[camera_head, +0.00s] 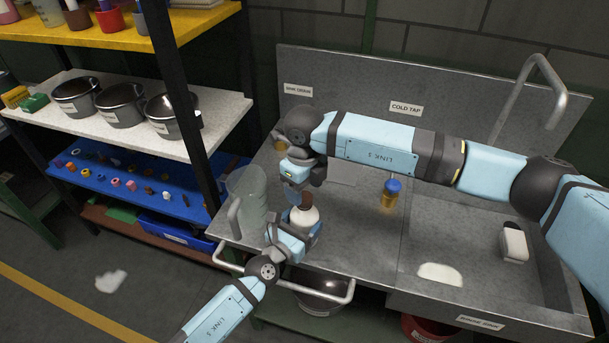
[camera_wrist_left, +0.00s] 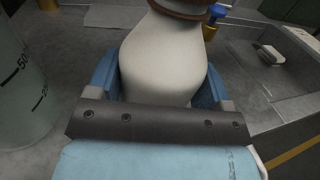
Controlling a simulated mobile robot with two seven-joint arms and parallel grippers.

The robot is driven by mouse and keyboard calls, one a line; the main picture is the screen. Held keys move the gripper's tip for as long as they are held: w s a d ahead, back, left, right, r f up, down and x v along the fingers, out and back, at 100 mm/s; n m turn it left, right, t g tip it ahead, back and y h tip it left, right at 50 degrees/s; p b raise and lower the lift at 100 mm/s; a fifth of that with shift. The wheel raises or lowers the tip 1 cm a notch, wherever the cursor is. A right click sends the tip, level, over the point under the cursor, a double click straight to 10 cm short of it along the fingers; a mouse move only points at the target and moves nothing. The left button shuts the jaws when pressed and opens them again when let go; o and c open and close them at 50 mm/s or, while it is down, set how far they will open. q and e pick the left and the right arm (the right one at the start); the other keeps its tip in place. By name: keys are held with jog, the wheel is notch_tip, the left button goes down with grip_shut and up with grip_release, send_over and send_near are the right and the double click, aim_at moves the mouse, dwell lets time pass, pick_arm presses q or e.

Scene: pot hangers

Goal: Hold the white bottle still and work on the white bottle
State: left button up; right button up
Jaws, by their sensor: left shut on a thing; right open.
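The white bottle (camera_head: 304,219) stands on the grey metal counter, with a brown top (camera_head: 307,200). My left gripper (camera_head: 302,229) is shut on its body from the front. In the left wrist view the white bottle (camera_wrist_left: 165,60) fills the space between the blue fingers of my left gripper (camera_wrist_left: 161,80), one on each side. Its brown top is cut off by the upper frame edge there. My right gripper (camera_head: 299,192) is open, just above and beside the bottle's top; I cannot tell whether it touches it.
A clear graduated jug (camera_head: 248,198) stands close left of the bottle. A sink with a white block-shaped item (camera_head: 514,244) lies farther right. A shelf rack with dark bowls (camera_head: 122,104) stands at left.

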jog(key=shift+f, duration=1.5)
jog(key=shift+c, duration=0.4)
jog(key=c, duration=0.9)
jog(key=shift+o, duration=0.2)
jog(key=n, duration=0.2)
jog(key=shift+n, duration=0.4)
jog(key=shift+r, duration=0.25)
jog(key=shift+r, duration=0.9)
